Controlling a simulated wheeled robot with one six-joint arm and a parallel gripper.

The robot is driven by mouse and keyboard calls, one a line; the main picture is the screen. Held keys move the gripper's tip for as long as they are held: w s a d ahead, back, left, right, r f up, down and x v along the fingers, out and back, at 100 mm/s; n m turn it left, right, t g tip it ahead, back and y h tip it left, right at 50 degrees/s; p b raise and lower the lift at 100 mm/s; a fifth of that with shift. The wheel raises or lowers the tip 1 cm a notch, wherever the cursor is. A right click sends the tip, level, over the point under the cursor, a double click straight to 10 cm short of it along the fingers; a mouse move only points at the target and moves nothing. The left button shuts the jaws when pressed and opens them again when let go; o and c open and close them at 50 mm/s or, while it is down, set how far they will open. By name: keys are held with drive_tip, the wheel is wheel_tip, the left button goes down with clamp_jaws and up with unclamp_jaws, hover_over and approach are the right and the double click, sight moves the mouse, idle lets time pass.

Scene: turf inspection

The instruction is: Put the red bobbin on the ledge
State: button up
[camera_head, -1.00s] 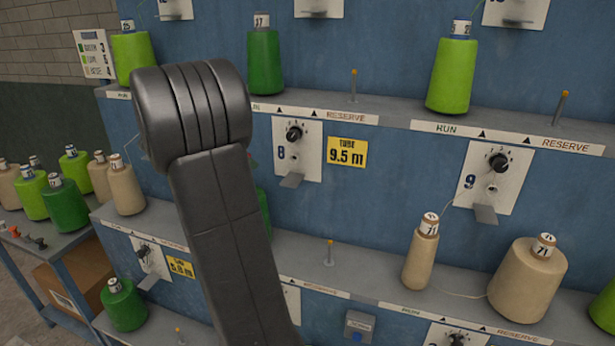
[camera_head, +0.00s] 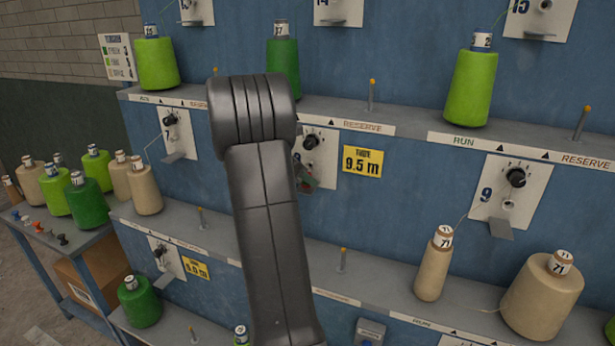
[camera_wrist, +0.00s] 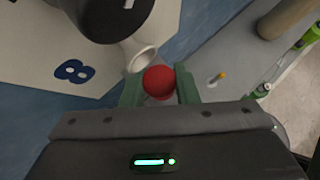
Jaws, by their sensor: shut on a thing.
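A small red rounded thing (camera_wrist: 158,82), which I take for the red bobbin, is held between the green fingers of my gripper (camera_wrist: 160,88) in the wrist view. It is just beside a white ring-shaped guide (camera_wrist: 141,60) on panel 8 (camera_wrist: 60,50); I cannot tell whether they touch. In the head view my arm hides most of panel 8 (camera_head: 322,150), and only a bit of my gripper (camera_head: 307,183) shows at its lower edge. The small grey plate under panel 8 is hidden there. A similar plate (camera_head: 501,228) juts out under panel 9.
Long grey shelves (camera_head: 410,118) cross the blue rack, holding thread cones and upright orange-tipped pegs (camera_head: 342,260). Tan cones (camera_head: 540,297) stand lower right. A side table (camera_head: 95,240) at left holds several cones and small coloured pieces (camera_head: 38,227).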

drive_tip(key=shift+w+d+f, duration=0.1)
drive_tip(key=shift+d+f, duration=0.05)
drive_tip(key=shift+f, duration=0.05)
drive_tip(key=shift+f, duration=0.15)
drive_tip(key=o, duration=1)
drive_tip(key=shift+o, duration=0.2)
drive_tip(key=shift+r, duration=0.3)
drive_tip(key=b+v, duration=0.1)
drive_tip(key=v, duration=1)
drive_tip(key=shift+a+r, duration=0.25)
drive_tip(key=shift+a, duration=0.05)
